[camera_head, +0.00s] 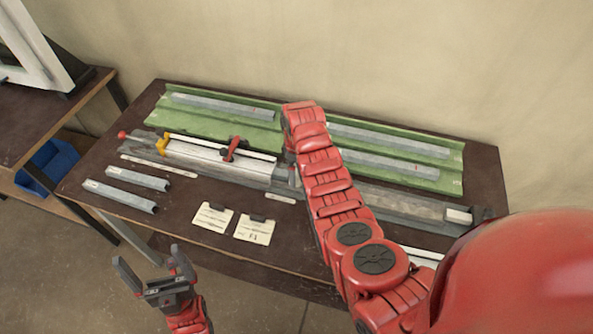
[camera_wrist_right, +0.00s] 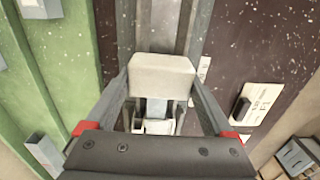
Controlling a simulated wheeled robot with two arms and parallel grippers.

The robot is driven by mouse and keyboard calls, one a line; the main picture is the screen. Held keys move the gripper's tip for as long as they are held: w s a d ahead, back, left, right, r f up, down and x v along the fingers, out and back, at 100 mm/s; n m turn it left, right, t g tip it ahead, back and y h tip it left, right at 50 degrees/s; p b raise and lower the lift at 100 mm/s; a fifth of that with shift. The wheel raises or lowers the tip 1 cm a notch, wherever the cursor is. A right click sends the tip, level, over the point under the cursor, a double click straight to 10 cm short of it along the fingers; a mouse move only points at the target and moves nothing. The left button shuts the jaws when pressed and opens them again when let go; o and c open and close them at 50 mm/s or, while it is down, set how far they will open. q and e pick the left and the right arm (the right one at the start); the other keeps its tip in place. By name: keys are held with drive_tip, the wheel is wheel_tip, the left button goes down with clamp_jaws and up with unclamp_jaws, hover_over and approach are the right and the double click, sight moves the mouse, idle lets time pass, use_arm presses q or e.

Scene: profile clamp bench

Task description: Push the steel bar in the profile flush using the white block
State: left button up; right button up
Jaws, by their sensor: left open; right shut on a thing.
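My right gripper (camera_wrist_right: 162,88) is shut on the white block (camera_wrist_right: 162,72), which sits between its two fingers over the grey rail (camera_wrist_right: 186,22). The white profile (camera_head: 205,153) lies in the clamp fixture, left of my right arm. In the wrist view, pale metal parts show just below the block, between the fingers. I cannot tell the steel bar from the profile there, nor whether the block touches it. My left gripper (camera_head: 153,272) is open and empty, in front of the bench's front edge.
A red clamp handle (camera_head: 232,148) and a yellow piece (camera_head: 162,146) stand on the fixture. Grey bars lie on a green tray (camera_head: 285,140) behind. Two short grey profiles (camera_head: 138,179) lie at front left, with labelled cards (camera_head: 254,229) nearby. Another pale block (camera_head: 458,215) is at the rail's right end.

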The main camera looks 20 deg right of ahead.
sight(284, 172)
drive_tip(key=shift+w+a+f+b, duration=0.15)
drive_tip(key=shift+w+a+b, duration=0.1)
drive_tip(key=shift+b, duration=0.15)
drive_tip(key=shift+w+a+b, duration=0.5)
drive_tip(key=shift+a+b, duration=0.25)
drive_tip(key=shift+b, duration=0.15)
drive_tip(key=shift+w+a+b, duration=0.45)
drive_tip(key=shift+a+b, duration=0.25)
drive_tip(key=shift+b, duration=0.2)
drive_tip(key=shift+w+a+b, duration=0.6)
drive_tip(key=shift+a+b, duration=0.3)
drive_tip(key=shift+b, duration=0.8)
drive_tip(key=shift+s+d+r+p, duration=0.15)
drive_tip(key=shift+d+r+p, duration=0.1)
drive_tip(key=shift+p, duration=0.45)
drive_tip(key=shift+s+d+p, duration=0.4)
drive_tip(key=shift+d+p, duration=0.2)
drive_tip(key=shift+p, duration=0.2)
wheel_tip(284, 172, up, 7)
drive_tip(key=shift+p, duration=0.75)
wheel_tip(284, 172, up, 3)
drive_tip(key=shift+f, duration=0.1)
